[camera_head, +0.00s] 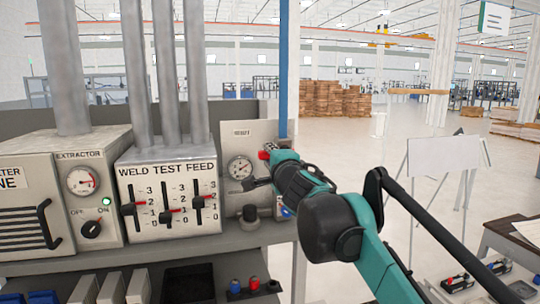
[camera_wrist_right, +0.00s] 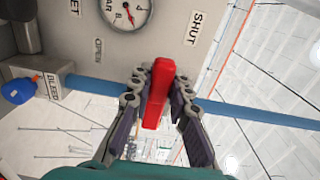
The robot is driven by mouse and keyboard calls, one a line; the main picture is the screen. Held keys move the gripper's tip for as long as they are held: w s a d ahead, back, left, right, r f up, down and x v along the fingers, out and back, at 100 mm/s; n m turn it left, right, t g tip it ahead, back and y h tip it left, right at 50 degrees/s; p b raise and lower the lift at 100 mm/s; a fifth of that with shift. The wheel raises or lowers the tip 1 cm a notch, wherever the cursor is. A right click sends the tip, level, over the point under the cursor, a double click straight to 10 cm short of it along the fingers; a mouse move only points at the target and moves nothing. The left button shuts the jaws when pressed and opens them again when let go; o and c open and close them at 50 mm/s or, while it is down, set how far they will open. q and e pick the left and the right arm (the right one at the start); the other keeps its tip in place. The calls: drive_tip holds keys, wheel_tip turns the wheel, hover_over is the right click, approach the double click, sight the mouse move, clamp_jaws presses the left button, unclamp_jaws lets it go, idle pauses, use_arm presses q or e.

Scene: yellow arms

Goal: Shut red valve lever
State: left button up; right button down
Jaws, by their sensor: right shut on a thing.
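The red valve lever (camera_wrist_right: 157,95) stands between the two fingers of my right gripper (camera_wrist_right: 158,85) in the right wrist view. The fingers press on it from both sides. In that view the lever lies across the line of the blue pipe (camera_wrist_right: 98,85), with the SHUT label (camera_wrist_right: 194,28) up and to its right and the OPEN label (camera_wrist_right: 97,48) to its left. In the head view only a small red part of the lever (camera_head: 264,154) shows, at my right gripper (camera_head: 266,168); the gripper hides the rest. My left gripper is in neither view.
A gauge (camera_head: 240,167) sits on the panel left of the lever. A blue knob (camera_wrist_right: 17,90) is by the BLEED label. The slider box (camera_head: 168,200) and extractor box (camera_head: 85,187) stand further left. A whiteboard (camera_head: 446,155) stands at right over open floor.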

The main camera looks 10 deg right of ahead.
idle(0.6)
drive_tip(key=c, duration=1.4)
unclamp_jaws()
drive_tip(key=shift+s, duration=0.15)
drive_tip(key=s, duration=1.1)
drive_tip(key=shift+s+d, duration=0.25)
drive_tip(key=shift+s, duration=0.1)
